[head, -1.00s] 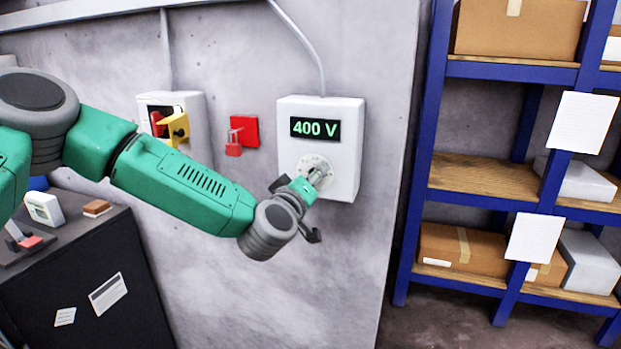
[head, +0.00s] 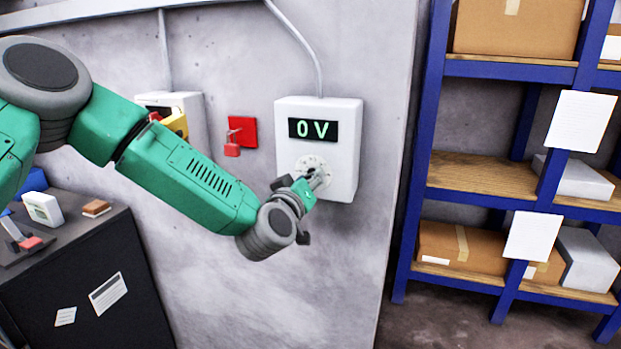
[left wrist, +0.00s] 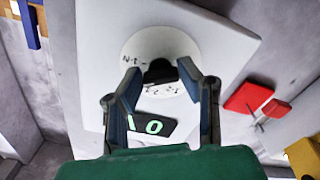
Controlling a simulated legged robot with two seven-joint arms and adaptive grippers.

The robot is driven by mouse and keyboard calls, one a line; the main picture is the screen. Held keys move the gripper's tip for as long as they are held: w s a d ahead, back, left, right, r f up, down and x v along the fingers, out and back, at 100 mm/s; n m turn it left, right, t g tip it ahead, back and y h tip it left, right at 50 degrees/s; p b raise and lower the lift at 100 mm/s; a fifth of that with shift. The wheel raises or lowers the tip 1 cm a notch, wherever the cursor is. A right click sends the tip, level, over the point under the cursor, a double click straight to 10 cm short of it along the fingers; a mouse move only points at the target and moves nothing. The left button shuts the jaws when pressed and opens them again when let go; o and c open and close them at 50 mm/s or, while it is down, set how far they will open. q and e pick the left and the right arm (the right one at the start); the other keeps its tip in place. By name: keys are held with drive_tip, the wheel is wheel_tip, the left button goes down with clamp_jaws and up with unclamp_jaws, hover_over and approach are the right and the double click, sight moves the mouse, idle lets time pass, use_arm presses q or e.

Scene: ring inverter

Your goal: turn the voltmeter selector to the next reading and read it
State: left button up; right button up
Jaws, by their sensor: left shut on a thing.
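The white voltmeter box (head: 345,165) hangs on the grey wall, and its dark display (head: 312,129) reads 0 V in green. Below the display is the round pale selector dial (head: 304,163) with a dark knob at its centre. My left gripper (head: 318,176) is at the dial, shut on the knob. In the left wrist view the fingers (left wrist: 168,85) stand on either side of the dark knob (left wrist: 162,70), in front of the marked dial (left wrist: 165,45). The arm partly hides the dial in the head view. My right gripper is not in view.
Left of the voltmeter are a red plate with a red padlock (head: 232,149) and a white switch box (head: 194,117) with a yellow part. A black cabinet (head: 130,270) holding small items stands lower left. Blue shelving (head: 421,165) with boxes stands on the right.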

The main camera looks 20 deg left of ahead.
use_arm(q)
drive_tip(key=m, duration=0.3)
drive_tip(key=shift+r, duration=0.15)
drive_tip(key=shift+m+p, duration=0.35)
drive_tip(key=shift+m, duration=1.05)
drive_tip(key=shift+a, duration=0.1)
drive_tip(key=o, duration=1.1)
drive_tip(key=shift+o, duration=0.2)
drive_tip(key=shift+s, duration=0.3)
drive_tip(key=s, duration=1.1)
drive_tip(key=shift+s+a, duration=0.15)
